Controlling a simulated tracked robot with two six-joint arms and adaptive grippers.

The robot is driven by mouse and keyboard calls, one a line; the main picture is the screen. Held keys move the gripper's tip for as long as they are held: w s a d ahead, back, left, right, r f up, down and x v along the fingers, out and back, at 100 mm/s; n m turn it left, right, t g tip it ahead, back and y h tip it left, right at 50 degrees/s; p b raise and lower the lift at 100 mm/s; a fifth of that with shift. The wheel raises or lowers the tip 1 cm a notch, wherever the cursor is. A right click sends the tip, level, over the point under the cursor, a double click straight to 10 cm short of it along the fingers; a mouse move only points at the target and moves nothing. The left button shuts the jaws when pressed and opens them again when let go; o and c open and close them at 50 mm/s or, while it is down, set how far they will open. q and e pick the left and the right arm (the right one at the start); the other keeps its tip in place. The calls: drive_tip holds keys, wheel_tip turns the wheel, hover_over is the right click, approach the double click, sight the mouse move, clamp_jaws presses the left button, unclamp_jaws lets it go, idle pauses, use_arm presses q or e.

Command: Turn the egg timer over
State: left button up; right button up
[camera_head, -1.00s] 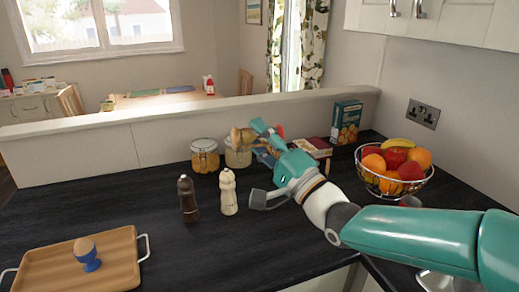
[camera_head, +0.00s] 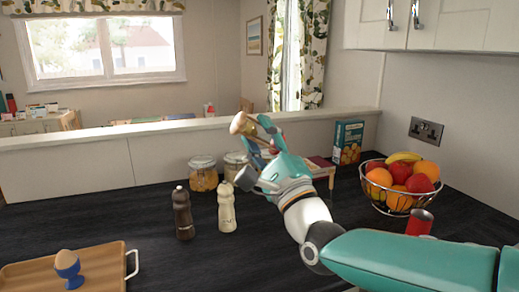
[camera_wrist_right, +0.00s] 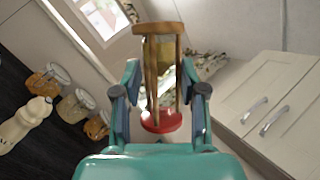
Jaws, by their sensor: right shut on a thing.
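The egg timer is a sand glass in a wooden frame with one plain wooden end (camera_head: 241,122) and one red end (camera_wrist_right: 161,121). My right gripper (camera_head: 262,140) is shut on its middle and holds it in the air above the back of the counter. In the head view the timer is tilted, wooden end up and to the left; the red end is mostly hidden behind the fingers. In the right wrist view the timer (camera_wrist_right: 151,68) stands between the two fingers, wooden end at the top of the picture. My left gripper is not in view.
A tray (camera_head: 100,268) holds an egg in a blue cup (camera_head: 68,270). A fruit bowl (camera_head: 378,205), red can (camera_head: 419,222) and box (camera_head: 347,142) are right.

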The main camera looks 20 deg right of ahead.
drive_tip(key=m+h+b, duration=0.3)
drive_tip(key=m, duration=0.2)
drive_tip(key=shift+a+t, duration=0.1)
drive_tip(key=shift+t, duration=0.2)
drive_tip(key=m+h+b, duration=0.3)
drive_tip(key=m+h, duration=0.1)
drive_tip(key=m, duration=0.1)
drive_tip(key=shift+r+m+h, duration=0.1)
drive_tip(key=shift+m+h, duration=0.2)
drive_tip(key=shift+m, duration=0.1)
drive_tip(key=m+g+h+b, duration=0.1)
drive_tip(key=m, duration=0.2)
drive_tip(key=shift+a+r+m+h, duration=0.1)
drive_tip(key=shift+r+m+h, duration=0.05)
drive_tip(key=shift+m+h, duration=0.2)
drive_tip(key=shift+r+m+g+h+b, duration=0.15)
drive_tip(key=shift+m+g+h, duration=0.5)
drive_tip(key=shift+m, duration=0.55)
drive_tip(key=shift+r+m+g+h+b, duration=0.15)
drive_tip(key=shift+m+g+h, duration=0.2)
drive_tip(key=shift+m+h, duration=0.65)
drive_tip(key=shift+f, duration=0.1)
